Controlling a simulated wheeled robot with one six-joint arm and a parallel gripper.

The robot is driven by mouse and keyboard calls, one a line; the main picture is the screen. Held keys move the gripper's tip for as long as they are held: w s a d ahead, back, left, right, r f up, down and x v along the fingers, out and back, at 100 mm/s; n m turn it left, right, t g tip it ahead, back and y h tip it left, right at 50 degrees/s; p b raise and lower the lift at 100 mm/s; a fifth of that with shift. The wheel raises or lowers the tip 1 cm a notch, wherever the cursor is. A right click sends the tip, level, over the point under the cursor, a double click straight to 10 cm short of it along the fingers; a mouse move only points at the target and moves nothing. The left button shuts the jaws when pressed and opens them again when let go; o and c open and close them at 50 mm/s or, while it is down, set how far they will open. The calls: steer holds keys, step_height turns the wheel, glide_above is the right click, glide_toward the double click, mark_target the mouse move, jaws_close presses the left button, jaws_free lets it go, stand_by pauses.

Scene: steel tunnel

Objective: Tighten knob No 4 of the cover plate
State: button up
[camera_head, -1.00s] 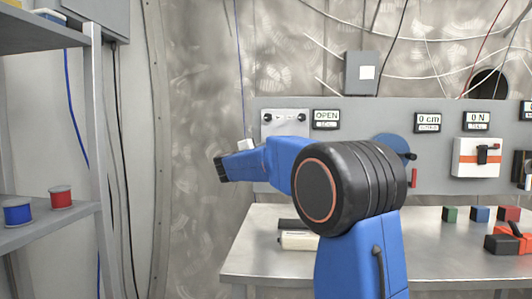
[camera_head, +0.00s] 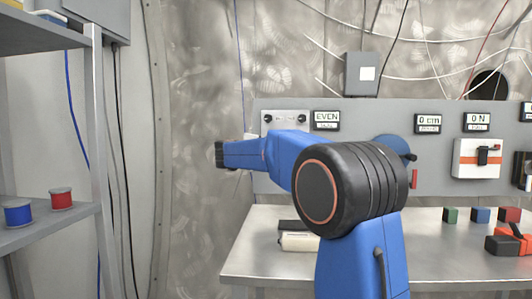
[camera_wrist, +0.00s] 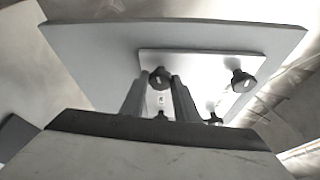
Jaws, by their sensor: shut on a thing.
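The cover plate (camera_head: 287,117) is a pale plate on the grey wall panel in the head view, partly hidden behind my arm. Two black knobs show along its top there. In the wrist view the cover plate (camera_wrist: 208,65) carries several black knobs. My gripper (camera_wrist: 159,82) is shut on a black knob (camera_wrist: 159,72), with one finger on each side of it. Another knob (camera_wrist: 242,80) stands to the right, and a lower knob (camera_wrist: 213,119) shows near the right finger. I cannot read the knob numbers.
A display (camera_head: 326,121) beside the plate reads EVEN. A steel table (camera_head: 250,260) stands below the panel, with a pale cylinder (camera_head: 299,242) and several coloured blocks. A shelf (camera_head: 45,232) with blue and red spools is at the left.

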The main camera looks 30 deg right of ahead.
steer(key=shift+f, duration=0.1)
steer(key=o, duration=1)
steer(key=shift+o, duration=0.2)
steer(key=v, duration=1.7)
steer(key=shift+a, duration=0.2)
